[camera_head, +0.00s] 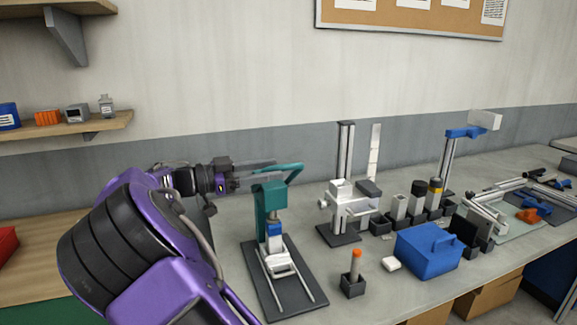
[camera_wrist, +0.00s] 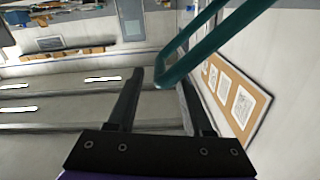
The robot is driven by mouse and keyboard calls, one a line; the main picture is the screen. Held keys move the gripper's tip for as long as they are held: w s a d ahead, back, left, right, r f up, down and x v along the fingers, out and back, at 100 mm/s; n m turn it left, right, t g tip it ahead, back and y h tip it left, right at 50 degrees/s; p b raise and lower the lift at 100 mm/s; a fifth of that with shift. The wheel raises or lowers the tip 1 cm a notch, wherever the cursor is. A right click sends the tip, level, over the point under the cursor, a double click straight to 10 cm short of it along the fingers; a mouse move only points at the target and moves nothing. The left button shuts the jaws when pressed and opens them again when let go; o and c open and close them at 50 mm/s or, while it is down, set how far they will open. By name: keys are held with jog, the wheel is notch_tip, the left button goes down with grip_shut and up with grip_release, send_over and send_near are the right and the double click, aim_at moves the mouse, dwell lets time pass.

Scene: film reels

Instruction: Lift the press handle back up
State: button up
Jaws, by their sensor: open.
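The press (camera_head: 268,208) has a teal upright body on a dark base plate, with a blue and white part and pale rails below. Its teal handle (camera_head: 294,174) is a bent bar at the top of the body. My gripper (camera_head: 274,164) is beside the handle at the top of the press. In the wrist view my gripper (camera_wrist: 160,88) is open, and the handle (camera_wrist: 205,52) slants in from the upper right. The handle's near bend shows between the fingertips or just in front of them. Contact with a finger cannot be told.
Right of the press stand a white clamp fixture (camera_head: 345,205), a small dark holder with an orange-topped stick (camera_head: 353,275) and a blue box (camera_head: 428,252). A wall shelf (camera_head: 80,131) is at left.

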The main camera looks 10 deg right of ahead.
aim_at(295, 166)
jog(key=d, duration=0.5)
jog(key=shift+w, duration=0.35)
grip_shut()
jog(key=shift+f, duration=0.1)
dwell(1.0)
